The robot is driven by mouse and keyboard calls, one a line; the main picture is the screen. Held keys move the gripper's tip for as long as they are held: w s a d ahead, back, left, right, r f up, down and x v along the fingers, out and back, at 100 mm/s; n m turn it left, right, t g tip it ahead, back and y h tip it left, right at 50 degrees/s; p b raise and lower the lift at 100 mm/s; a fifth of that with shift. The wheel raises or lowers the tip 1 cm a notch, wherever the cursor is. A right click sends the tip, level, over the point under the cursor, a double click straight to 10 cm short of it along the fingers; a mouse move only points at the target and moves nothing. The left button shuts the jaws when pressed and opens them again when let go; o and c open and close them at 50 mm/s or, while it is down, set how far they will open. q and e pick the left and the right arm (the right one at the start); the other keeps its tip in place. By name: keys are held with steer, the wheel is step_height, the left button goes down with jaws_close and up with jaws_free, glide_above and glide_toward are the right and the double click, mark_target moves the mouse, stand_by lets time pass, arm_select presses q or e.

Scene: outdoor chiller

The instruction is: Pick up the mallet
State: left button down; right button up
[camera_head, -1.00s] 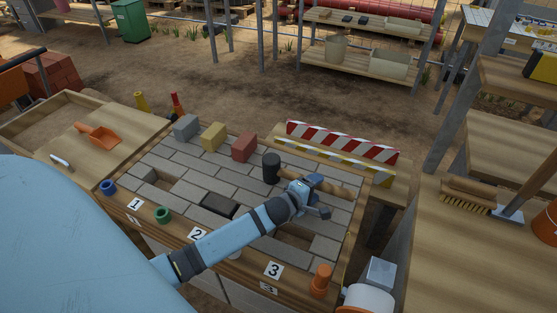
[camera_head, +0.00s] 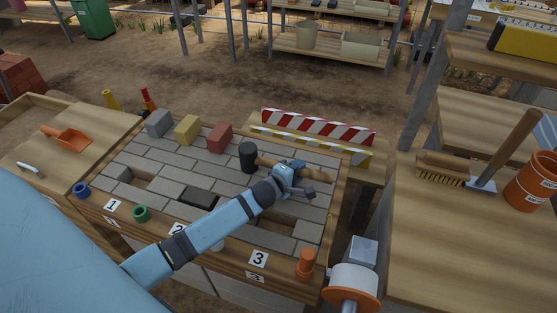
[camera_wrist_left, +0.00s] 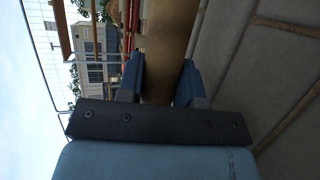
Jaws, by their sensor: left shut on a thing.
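The mallet has a black head (camera_head: 248,157) and a wooden handle (camera_head: 267,161). It lies across the grey paved table top (camera_head: 172,166), with its head at the left. My left gripper (camera_head: 298,176) is at the handle, to the right of the head. In the left wrist view the wooden handle (camera_wrist_left: 168,50) runs between the two blue fingers (camera_wrist_left: 160,82), which are shut on it. Whether the mallet touches the paving is hard to tell.
Grey, yellow (camera_head: 187,129) and red (camera_head: 220,137) blocks stand along the table's far edge. A striped barrier (camera_head: 318,127) is behind the mallet. An orange cylinder (camera_head: 306,262) stands at the front right corner. A side table (camera_head: 440,240) with a brush (camera_head: 443,170) is at the right.

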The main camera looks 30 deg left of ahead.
arm_select(q)
step_height(320, 180, up, 20)
steer(key=p, duration=0.4)
arm_select(e)
steer(key=shift+s+d+r+g, duration=0.2)
steer(key=shift+r+g, duration=0.1)
steer(key=shift+r, duration=0.3)
arm_select(q)
steer(key=shift+r, duration=0.1)
steer(key=c, duration=1.5)
jaws_free()
jaws_close()
